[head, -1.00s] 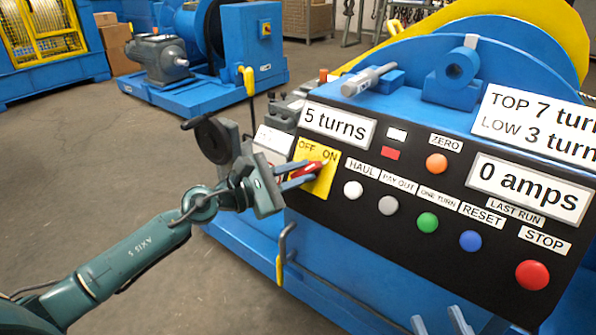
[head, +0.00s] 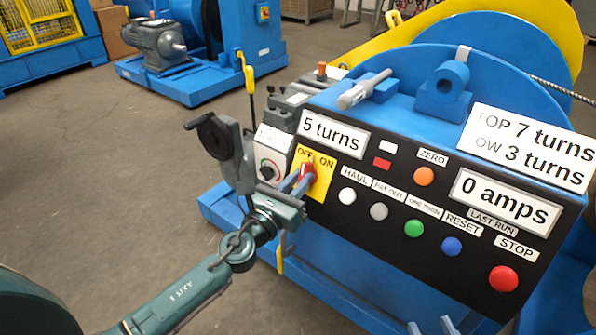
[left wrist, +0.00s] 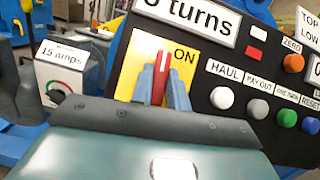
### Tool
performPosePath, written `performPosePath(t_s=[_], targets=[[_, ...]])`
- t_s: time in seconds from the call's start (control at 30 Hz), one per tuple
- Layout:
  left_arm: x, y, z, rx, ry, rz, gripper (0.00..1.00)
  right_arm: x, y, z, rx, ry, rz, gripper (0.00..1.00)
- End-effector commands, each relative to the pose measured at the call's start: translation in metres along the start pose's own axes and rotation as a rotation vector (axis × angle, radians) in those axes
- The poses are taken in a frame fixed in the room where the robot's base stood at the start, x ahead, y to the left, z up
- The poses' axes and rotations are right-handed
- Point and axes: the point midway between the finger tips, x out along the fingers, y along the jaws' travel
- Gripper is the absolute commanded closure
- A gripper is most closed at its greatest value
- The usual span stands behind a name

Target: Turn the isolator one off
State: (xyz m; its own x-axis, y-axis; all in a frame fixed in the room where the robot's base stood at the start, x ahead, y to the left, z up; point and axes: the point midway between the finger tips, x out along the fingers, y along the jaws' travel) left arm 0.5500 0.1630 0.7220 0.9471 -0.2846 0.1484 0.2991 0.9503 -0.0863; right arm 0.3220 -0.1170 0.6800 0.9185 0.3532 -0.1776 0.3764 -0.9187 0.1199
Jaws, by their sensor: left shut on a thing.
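The isolator is a yellow plate (head: 323,180) marked OFF and ON, with a red handle (head: 306,170), at the left end of the black control panel. My left gripper (head: 299,183) is shut on the red handle, one finger on each side. In the left wrist view the handle (left wrist: 161,72) stands nearly upright between the fingers (left wrist: 160,92), its white line pointing up, left of the word ON. The OFF word is hidden there, partly covered in the head view. My right gripper (head: 430,326) shows only as two spread fingertips at the bottom edge, apparently empty.
Right of the isolator are the white HAUL button (head: 347,195), the other push buttons and the red STOP button (head: 503,279). A grey box with a dial (head: 267,167) stands close left. A yellow-handled lever (head: 249,78) rises behind. Floor at left is clear.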

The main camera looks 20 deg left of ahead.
Motion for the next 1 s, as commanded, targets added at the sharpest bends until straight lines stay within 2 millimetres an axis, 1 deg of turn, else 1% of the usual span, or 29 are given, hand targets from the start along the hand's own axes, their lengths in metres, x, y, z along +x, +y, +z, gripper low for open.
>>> performPosePath(t_s=[0.03,0.33,0.7,1.0], targets=[[0.000,-0.002,0.003,-0.044,0.002,0.028,1.00,-0.002,0.001,-0.004,0.009,-0.025,-0.001,0.64],[0.001,-0.003,0.003,-0.271,0.001,0.191,1.00,-0.011,0.000,-0.002,0.060,-0.173,-0.023,0.64],[0.001,-0.004,0.003,-0.484,0.001,0.342,1.00,-0.022,0.009,-0.022,0.118,-0.147,0.008,0.64],[0.001,-0.004,0.002,-0.563,0.000,0.399,1.00,-0.026,0.012,-0.030,0.139,-0.134,0.018,0.64]])
